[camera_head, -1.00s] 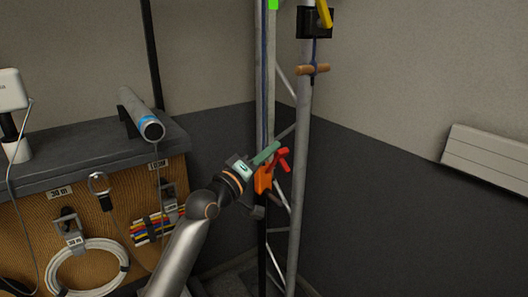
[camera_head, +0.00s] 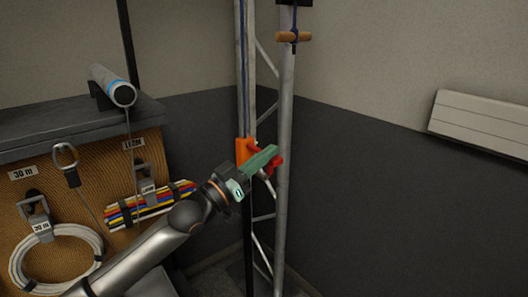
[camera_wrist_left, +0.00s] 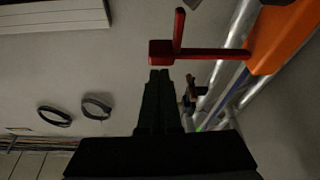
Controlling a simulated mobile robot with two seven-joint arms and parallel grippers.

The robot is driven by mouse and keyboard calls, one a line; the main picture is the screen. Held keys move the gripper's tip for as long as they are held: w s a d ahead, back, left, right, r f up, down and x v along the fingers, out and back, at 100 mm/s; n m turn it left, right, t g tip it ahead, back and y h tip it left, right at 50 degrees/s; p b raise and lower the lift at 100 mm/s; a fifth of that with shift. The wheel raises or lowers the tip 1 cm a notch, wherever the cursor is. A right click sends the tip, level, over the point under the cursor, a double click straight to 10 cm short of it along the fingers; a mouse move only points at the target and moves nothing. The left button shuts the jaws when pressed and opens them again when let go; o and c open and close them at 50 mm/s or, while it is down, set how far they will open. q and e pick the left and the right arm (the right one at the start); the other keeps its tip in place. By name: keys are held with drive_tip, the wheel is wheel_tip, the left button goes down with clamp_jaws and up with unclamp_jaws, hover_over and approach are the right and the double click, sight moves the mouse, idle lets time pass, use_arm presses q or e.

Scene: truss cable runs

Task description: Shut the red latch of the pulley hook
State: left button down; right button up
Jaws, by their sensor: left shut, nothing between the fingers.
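The red latch (camera_head: 276,161) shows on the orange pulley hook body (camera_head: 243,150), in front of the truss. My left gripper (camera_head: 274,153) is shut and empty, and its greenish fingers cover part of the latch in the head view. In the left wrist view the red latch (camera_wrist_left: 205,53) is a bar running left from the orange body (camera_wrist_left: 283,38), with a short upright arm and a block at its end. The gripper's shut fingertips (camera_wrist_left: 159,74) are just below that block; whether they touch it I cannot tell. My right gripper is not in view.
The metal truss (camera_head: 285,110) stands right behind the hook, with a wooden toggle (camera_head: 293,37) higher on it. To the left is a bench (camera_head: 80,122) with hanging cable coils (camera_head: 55,232).

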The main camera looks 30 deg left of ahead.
use_arm(q)
drive_tip(key=shift+f, duration=0.6)
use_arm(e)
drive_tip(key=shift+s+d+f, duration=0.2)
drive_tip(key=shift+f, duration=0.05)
use_arm(q)
drive_tip(key=shift+d+f, duration=0.1)
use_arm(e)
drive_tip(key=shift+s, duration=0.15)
use_arm(q)
wheel_tip(320, 180, up, 5)
drive_tip(key=p, duration=0.5)
drive_tip(key=b+v, duration=0.2)
drive_tip(key=v, duration=0.8)
drive_tip(key=shift+f, duration=0.35)
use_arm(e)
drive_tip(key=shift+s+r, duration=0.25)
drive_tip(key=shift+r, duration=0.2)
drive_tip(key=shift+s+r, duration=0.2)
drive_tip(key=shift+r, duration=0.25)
